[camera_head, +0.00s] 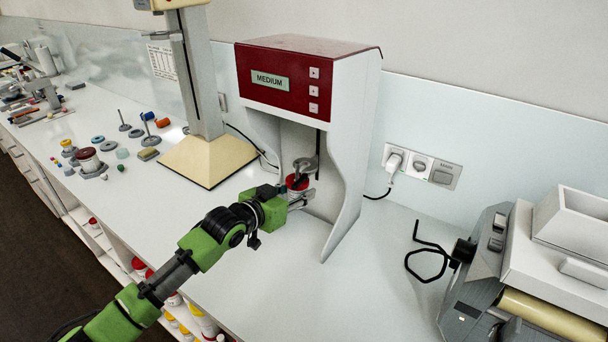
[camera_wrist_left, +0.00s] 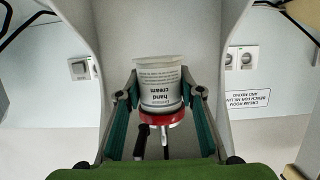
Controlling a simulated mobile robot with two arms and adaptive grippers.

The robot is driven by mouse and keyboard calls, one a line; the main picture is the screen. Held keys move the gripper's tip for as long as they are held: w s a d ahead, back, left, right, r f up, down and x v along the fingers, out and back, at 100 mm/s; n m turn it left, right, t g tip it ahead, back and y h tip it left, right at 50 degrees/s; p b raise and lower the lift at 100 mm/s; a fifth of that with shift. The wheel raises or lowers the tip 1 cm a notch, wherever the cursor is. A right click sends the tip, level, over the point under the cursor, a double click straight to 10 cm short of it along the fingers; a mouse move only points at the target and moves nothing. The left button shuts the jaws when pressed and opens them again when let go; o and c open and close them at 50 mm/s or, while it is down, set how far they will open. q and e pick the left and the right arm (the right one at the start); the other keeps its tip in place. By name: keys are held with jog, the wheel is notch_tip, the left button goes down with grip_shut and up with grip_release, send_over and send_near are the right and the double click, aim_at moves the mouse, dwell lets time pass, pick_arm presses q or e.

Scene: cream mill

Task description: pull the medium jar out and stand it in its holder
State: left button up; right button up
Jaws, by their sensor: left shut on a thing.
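The medium jar (camera_head: 293,182), white with a red band, is in the bay of the red-and-white machine labelled MEDIUM (camera_head: 283,80), below a grey disc on a rod (camera_head: 305,165). My left gripper (camera_head: 300,196) reaches into the bay and is shut on the jar. In the left wrist view the jar (camera_wrist_left: 160,85) sits between both fingers, its "hand cream" label upside down in that picture. The gripper partly hides the jar in the head view. Grey holders stand on the left bench; one (camera_head: 92,174) holds a dark-red-topped jar (camera_head: 88,158). I cannot tell which is the medium one.
The machine's right side wall (camera_head: 352,150) stands close beside my gripper. A cream-based stand (camera_head: 205,160) is to its left. Several small parts lie farther left. A grey machine with a roller (camera_head: 550,320) is at the right. The bench (camera_head: 290,290) in front is clear.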

aim_at(291, 199)
pick_arm(q)
jog(key=shift+f+p+v, duration=0.2)
jog(key=shift+p+v, duration=0.4)
jog(key=shift+v, duration=0.25)
jog(key=shift+f+p+v, duration=0.2)
jog(key=shift+p+v, duration=0.35)
jog(key=shift+v, duration=0.25)
jog(key=shift+f+p+v, duration=0.2)
jog(key=shift+p+v, duration=0.4)
jog(key=shift+v, duration=0.25)
jog(key=shift+s+a+f+p, duration=0.1)
jog(key=shift+s+a+p, duration=0.35)
jog(key=shift+s, duration=0.3)
